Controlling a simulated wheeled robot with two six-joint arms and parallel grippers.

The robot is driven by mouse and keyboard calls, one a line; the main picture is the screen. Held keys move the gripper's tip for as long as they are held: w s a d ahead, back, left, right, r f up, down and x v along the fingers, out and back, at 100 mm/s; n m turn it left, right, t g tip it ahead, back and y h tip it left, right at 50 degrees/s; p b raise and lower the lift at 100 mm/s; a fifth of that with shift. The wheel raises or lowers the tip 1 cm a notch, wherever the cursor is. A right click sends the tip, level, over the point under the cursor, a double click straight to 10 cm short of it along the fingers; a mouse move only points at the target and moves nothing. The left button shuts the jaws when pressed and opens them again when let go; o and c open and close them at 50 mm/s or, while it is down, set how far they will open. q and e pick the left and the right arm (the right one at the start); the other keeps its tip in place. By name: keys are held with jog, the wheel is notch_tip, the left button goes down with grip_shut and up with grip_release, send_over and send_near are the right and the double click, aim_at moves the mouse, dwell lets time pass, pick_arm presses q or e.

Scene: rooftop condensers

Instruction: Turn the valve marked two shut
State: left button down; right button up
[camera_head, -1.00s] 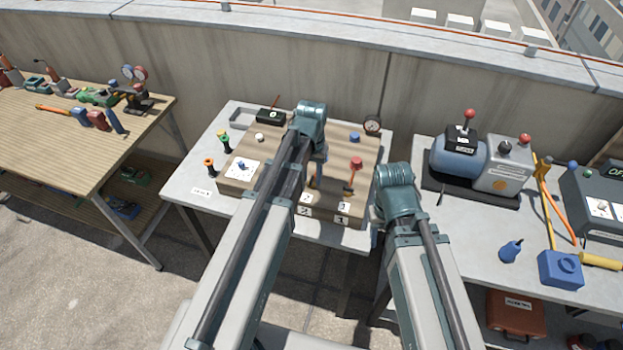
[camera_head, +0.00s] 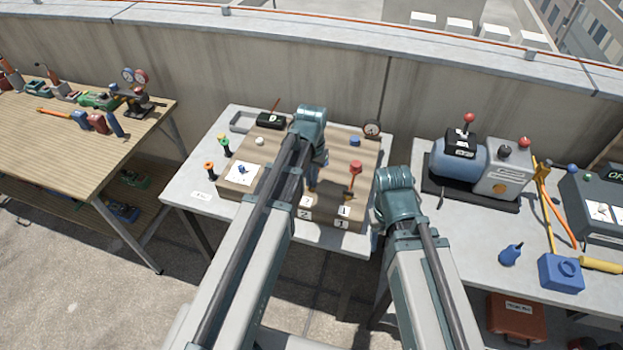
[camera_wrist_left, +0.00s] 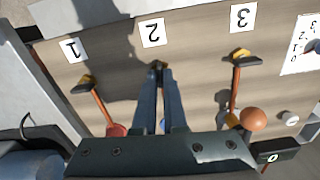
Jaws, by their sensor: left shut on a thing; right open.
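The wooden valve board (camera_head: 330,165) lies on a grey bench. In the left wrist view, cards 1 (camera_wrist_left: 73,50), 2 (camera_wrist_left: 152,32) and 3 (camera_wrist_left: 243,17) stand in a row. My left gripper (camera_wrist_left: 160,75) is shut on the valve marked two (camera_wrist_left: 158,65), below card 2. The fingers hide most of its lever, so I cannot tell its angle. In the head view my left gripper (camera_head: 314,180) is over the board. My right gripper (camera_head: 380,216) is by the board's right edge, its fingers mostly hidden.
A blue-grey pump (camera_head: 458,160) stands on the right bench. A tool bench (camera_head: 70,135) is at the left. A concrete wall (camera_head: 240,70) runs behind.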

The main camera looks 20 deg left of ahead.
pick_arm(q)
jog(key=m, duration=0.8)
jog(key=shift+m, duration=0.4)
jog(key=m, duration=0.4)
jog(key=shift+m, duration=2)
jog(key=c, duration=1)
grip_release()
jog(key=shift+r, duration=0.1)
